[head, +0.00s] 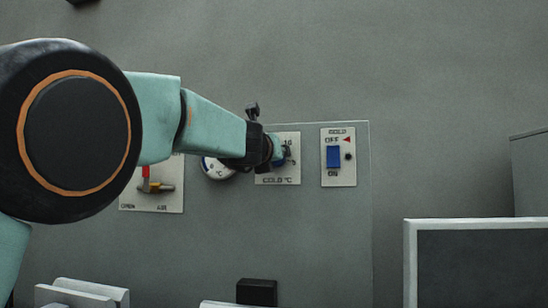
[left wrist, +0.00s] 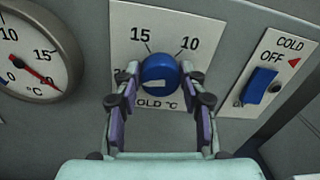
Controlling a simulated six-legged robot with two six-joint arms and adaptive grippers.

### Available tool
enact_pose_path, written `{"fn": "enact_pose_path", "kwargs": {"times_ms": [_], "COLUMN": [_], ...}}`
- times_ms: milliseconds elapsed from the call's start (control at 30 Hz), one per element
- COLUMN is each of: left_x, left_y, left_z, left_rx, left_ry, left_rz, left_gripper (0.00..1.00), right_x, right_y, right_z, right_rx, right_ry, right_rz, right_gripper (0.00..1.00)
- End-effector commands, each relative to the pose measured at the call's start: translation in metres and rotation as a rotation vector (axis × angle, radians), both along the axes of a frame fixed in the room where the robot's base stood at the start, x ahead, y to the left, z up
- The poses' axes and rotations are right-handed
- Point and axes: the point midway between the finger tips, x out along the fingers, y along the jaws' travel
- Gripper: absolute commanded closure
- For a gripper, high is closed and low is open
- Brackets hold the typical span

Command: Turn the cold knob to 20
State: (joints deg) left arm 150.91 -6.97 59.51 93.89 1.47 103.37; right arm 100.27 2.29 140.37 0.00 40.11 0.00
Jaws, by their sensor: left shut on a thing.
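The cold knob (left wrist: 160,74) is a round blue knob with a pale mark on its lower part. It sits on a white plate (left wrist: 207,32) marked 15 and 10 with "COLD °C" below; the 20 mark is mostly hidden behind a finger. My left gripper (left wrist: 159,80) is shut on the knob, with one finger on each side. In the head view the knob (head: 281,161) is largely hidden by the left gripper, whose arm comes in from the left. My right gripper is not in view.
A round gauge (left wrist: 30,50) with a red needle is left of the knob plate. A blue cold switch (head: 333,157) marked OFF and ON is to the right. A red-handled valve (head: 147,180) is at the left.

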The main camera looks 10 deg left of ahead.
Motion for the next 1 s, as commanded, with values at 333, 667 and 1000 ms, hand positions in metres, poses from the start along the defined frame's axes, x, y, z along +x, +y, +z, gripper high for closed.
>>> {"fn": "enact_pose_path", "kwargs": {"times_ms": [333,667,1000], "left_x": [0.0008,0.0008,0.0003], "left_y": [0.0,-0.0002,0.0], "left_z": [-0.0031,-0.0033,-0.0013], "left_rx": [-0.046,-0.046,-0.044], "left_ry": [0.005,0.005,0.002], "left_rz": [-0.001,-0.001,0.0], "left_gripper": [0.9,0.56,0.35], "right_x": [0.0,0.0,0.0], "right_y": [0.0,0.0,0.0], "right_z": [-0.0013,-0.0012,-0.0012], "right_rx": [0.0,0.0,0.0], "right_ry": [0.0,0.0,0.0], "right_rz": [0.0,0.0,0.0], "right_gripper": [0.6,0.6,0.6]}}
